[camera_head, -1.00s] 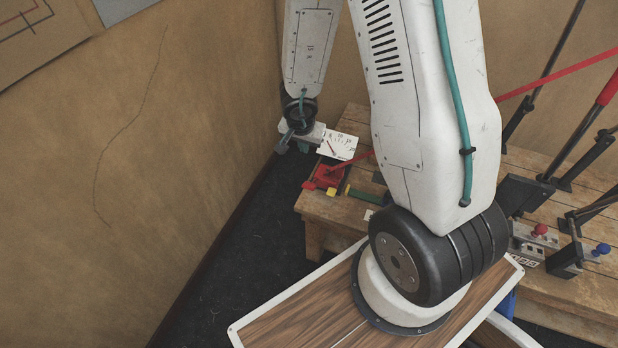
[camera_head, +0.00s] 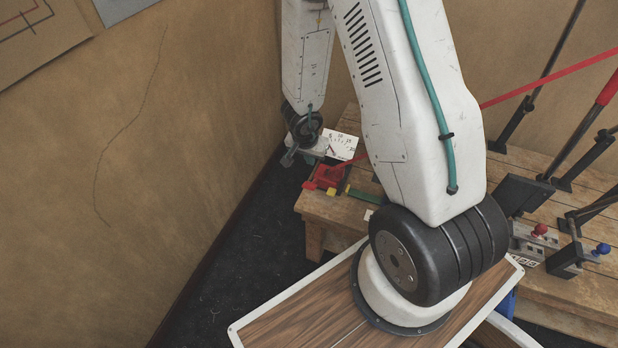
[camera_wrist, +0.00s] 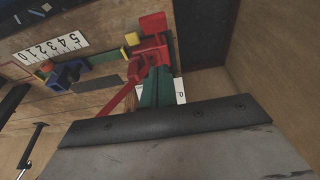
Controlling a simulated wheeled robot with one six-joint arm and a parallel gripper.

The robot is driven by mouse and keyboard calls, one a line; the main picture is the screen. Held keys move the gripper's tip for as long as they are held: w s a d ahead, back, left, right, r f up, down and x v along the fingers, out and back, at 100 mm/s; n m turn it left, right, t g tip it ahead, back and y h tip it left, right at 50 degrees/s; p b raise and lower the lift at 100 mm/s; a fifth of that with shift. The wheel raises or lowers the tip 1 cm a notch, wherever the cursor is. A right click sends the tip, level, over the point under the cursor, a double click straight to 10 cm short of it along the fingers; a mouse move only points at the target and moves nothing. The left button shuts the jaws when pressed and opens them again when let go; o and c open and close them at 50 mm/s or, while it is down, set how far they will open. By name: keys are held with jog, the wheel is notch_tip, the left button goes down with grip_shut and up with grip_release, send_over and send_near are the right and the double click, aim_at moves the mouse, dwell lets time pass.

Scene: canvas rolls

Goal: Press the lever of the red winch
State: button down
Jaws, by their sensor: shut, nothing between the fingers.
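The red winch (camera_head: 328,177) sits at the left end of the wooden bench, with a red strap running from it. A red block (camera_head: 309,185), possibly its lever, sticks out at its front left. In the wrist view the winch (camera_wrist: 147,52) is at top centre, with a red block (camera_wrist: 153,24) at its far end and a yellow block (camera_wrist: 132,39) beside it. My gripper (camera_wrist: 157,72) is shut and empty; its green fingers overlap the near part of the winch. I cannot tell whether they touch it. In the head view the fingertips are mostly hidden.
A white scale card (camera_head: 344,146) lies behind the winch. A blue winch (camera_wrist: 68,74) and a numbered card (camera_wrist: 50,48) are to the left in the wrist view. Black posts (camera_head: 522,112) and red and blue knobs (camera_head: 540,230) stand on the bench's right. A brown wall (camera_head: 150,150) rises at left.

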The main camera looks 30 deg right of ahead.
send_over(310, 183)
jog(key=x, duration=0.5)
jog(key=shift+s+a, duration=0.1)
jog(key=shift+s, duration=0.1)
jog(key=f, duration=0.1)
jog(key=a+f, duration=0.1)
jog(key=shift+s+f, duration=0.25)
jog(key=shift+f, duration=0.15)
jog(key=shift+s+a+f, duration=0.2)
jog(key=shift+a+f, duration=0.1)
jog(key=shift+f, duration=0.3)
